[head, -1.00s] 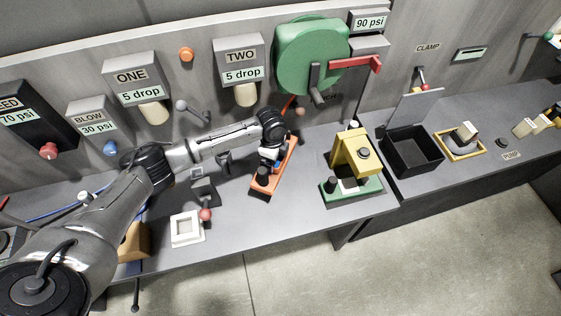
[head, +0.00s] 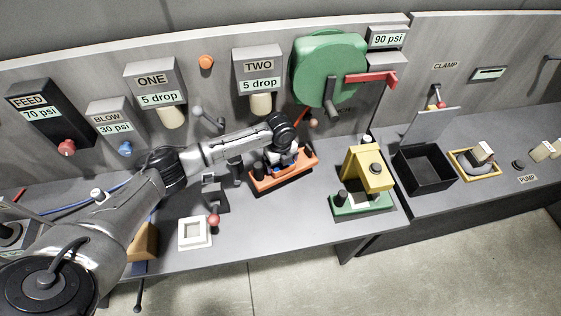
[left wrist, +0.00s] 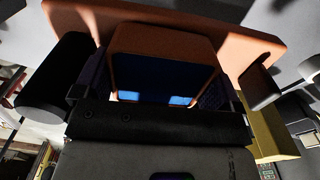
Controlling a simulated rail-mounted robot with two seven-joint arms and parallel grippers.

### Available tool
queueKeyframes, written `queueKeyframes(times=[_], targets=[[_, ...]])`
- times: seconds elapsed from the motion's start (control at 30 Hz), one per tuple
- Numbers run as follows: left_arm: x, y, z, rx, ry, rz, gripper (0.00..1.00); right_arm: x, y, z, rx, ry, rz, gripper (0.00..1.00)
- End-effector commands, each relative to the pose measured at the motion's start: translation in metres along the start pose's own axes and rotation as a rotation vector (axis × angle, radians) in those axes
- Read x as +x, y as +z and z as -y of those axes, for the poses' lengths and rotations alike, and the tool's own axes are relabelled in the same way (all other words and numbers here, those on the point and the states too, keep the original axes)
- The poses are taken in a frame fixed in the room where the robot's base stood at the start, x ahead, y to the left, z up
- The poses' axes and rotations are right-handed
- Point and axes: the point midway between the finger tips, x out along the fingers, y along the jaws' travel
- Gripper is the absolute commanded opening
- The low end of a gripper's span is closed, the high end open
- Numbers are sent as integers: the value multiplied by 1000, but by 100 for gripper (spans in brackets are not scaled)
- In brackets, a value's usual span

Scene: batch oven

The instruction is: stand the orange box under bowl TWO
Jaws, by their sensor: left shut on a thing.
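The orange box (head: 277,181) is a long orange base with a black post at its left end. In the head view it is below and slightly right of bowl TWO (head: 259,71) and its pale nozzle (head: 261,104), lying nearly crosswise. My left gripper (head: 284,160) is shut on it from above. In the left wrist view, an orange raised block with a blue face (left wrist: 163,60) sits between the fingers, and the orange plate extends behind. Whether the base touches the bench cannot be told. My right gripper is out of view.
A green base (head: 362,205) with a yellow block (head: 366,170) stands to the right. A black bin (head: 425,170) is farther right. A red-knobbed lever (head: 214,219) and white square frame (head: 194,233) are front left. Bench between orange and green bases is clear.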

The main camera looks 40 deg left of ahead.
Motion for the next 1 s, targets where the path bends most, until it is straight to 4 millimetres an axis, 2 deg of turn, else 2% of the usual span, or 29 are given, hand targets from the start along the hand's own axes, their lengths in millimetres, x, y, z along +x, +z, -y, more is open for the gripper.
queueKeyframes(times=[0.2, 0.6, 1.0], targets=[[-3, 1, 0, -1, -2, 0, 58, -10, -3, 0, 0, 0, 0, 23], [41, 0, 0, -1, -3, -1, 58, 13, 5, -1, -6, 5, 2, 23], [65, 1, 0, -1, -3, 0, 58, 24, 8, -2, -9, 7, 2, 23]])
